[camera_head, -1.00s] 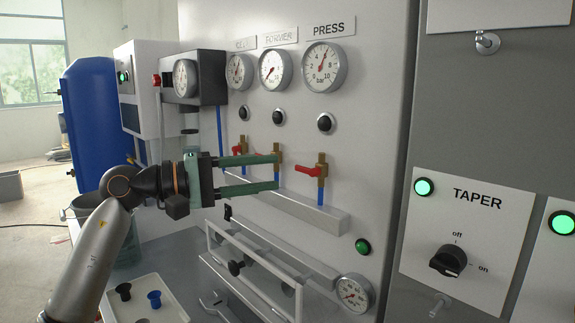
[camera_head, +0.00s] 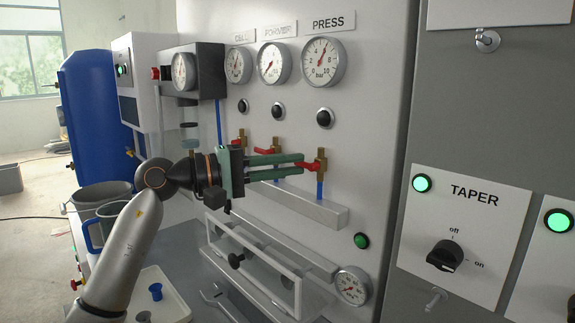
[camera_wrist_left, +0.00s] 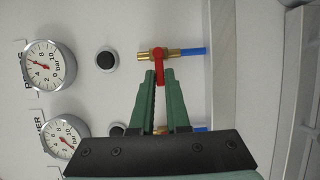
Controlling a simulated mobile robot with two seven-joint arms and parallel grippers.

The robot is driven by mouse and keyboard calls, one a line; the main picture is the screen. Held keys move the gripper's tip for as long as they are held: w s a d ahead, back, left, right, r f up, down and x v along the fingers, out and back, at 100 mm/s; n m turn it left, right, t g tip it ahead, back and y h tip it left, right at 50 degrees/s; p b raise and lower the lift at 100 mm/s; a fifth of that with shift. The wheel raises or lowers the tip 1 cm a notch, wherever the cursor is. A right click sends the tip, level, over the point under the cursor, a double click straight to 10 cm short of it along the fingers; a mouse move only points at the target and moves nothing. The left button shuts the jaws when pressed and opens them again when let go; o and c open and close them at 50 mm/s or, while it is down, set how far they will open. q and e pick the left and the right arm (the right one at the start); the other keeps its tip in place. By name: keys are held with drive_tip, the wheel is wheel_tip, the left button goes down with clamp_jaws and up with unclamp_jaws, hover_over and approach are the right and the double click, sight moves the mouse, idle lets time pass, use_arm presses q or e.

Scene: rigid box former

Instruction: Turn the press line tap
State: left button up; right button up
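The press line tap (camera_head: 321,166) is a brass valve with a red lever on a blue pipe, rightmost in the row below the PRESS gauge (camera_head: 323,61). Its lever points left, across the upright pipe. My left gripper (camera_head: 302,165) reaches it from the left, with its green fingers drawn close together around the lever. In the left wrist view the red lever (camera_wrist_left: 159,66) sits between the fingertips (camera_wrist_left: 160,75), with both fingers apparently touching it. My right gripper is not in view.
Two similar red-handled taps (camera_head: 270,150) stand to the left, partly behind my gripper. A grey ledge (camera_head: 318,212) runs below the taps. A green button (camera_head: 361,241) and a small gauge (camera_head: 352,287) are lower right. The TAPER panel (camera_head: 470,235) is farther right.

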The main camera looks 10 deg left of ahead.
use_arm(q)
clamp_jaws()
drive_tip(key=shift+f, duration=0.1)
